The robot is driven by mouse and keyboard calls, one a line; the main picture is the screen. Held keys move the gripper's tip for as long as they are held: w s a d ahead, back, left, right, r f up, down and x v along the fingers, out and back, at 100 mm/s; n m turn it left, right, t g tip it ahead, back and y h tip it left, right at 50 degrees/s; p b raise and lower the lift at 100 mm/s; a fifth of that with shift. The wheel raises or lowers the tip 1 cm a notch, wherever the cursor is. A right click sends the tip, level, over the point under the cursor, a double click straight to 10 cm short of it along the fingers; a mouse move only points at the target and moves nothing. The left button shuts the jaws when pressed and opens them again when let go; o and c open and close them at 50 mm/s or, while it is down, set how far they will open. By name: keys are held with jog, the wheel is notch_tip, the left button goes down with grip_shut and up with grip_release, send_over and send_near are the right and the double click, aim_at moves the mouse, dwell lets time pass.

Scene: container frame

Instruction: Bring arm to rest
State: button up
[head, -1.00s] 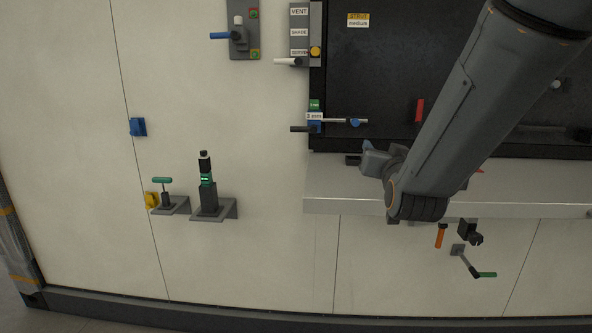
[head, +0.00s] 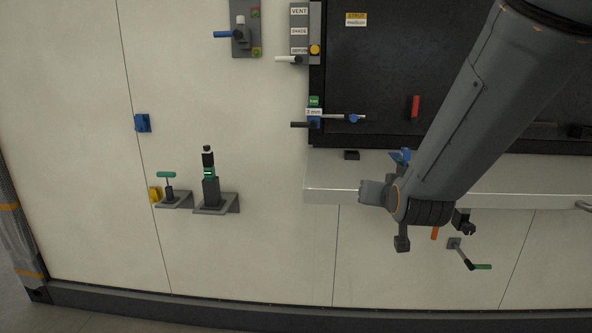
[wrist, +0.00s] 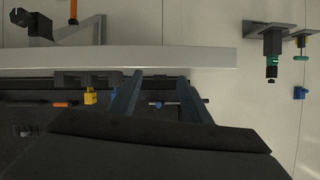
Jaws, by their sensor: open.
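My gripper (head: 402,157) is at the end of my grey arm, which reaches in from the top right of the head view. It appears in front of the metal ledge below the dark window, and my wrist hides much of it. In the wrist view its two blue-grey fingers (wrist: 160,80) stand well apart with nothing between them. The gripper is open and empty.
The pale ledge (head: 330,190) runs behind my wrist. A green-handled crank (head: 468,262) and an orange handle (head: 435,233) are below it. A dark device on a bracket (head: 210,190) stands left. The lower-left wall is mostly bare.

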jog(key=s+f+n+g+b, duration=0.1)
jog(key=s+f+g, duration=0.5)
jog(key=s, duration=0.5)
jog(key=s+f+n+g+b, duration=0.1)
jog(key=s+f+g, duration=0.5)
jog(key=s+f, duration=0.5)
jog(key=shift+s+a+f, duration=0.15)
jog(key=shift+s, duration=0.15)
